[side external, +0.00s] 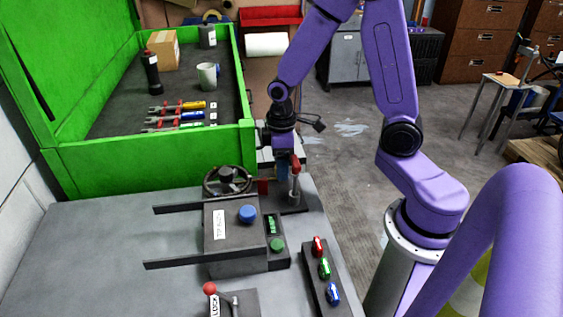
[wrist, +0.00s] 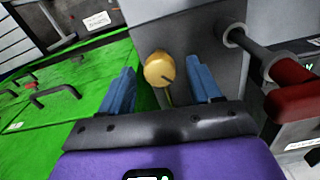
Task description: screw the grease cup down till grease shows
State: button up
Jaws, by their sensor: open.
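A round brass-coloured cup (wrist: 159,70) with a dark mark on its face sits on a thin stem in the wrist view; I take it for the grease cup. My gripper (wrist: 160,84) is open, with one blue finger on each side of the cup. Gaps show between the cup and both fingers. In the side view my gripper (side external: 282,152) points down beside the red-handled lever at the machine's far end. The cup cannot be made out there. No grease can be made out.
A red-handled lever (side external: 295,164) stands close to my gripper; its red grip (wrist: 297,94) is at right in the wrist view. A handwheel (side external: 227,181), blue knob (side external: 247,214) and green knob (side external: 277,245) are nearby. A green-walled bed (side external: 150,165) holds tools behind.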

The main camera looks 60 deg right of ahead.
jog(key=shift+f, duration=0.1)
jog(key=c, duration=1)
jog(key=shift+c, duration=0.2)
jog(key=shift+m, duration=0.3)
jog(key=shift+m, duration=2.7)
jog(key=o, duration=1)
jog(key=shift+o, duration=0.2)
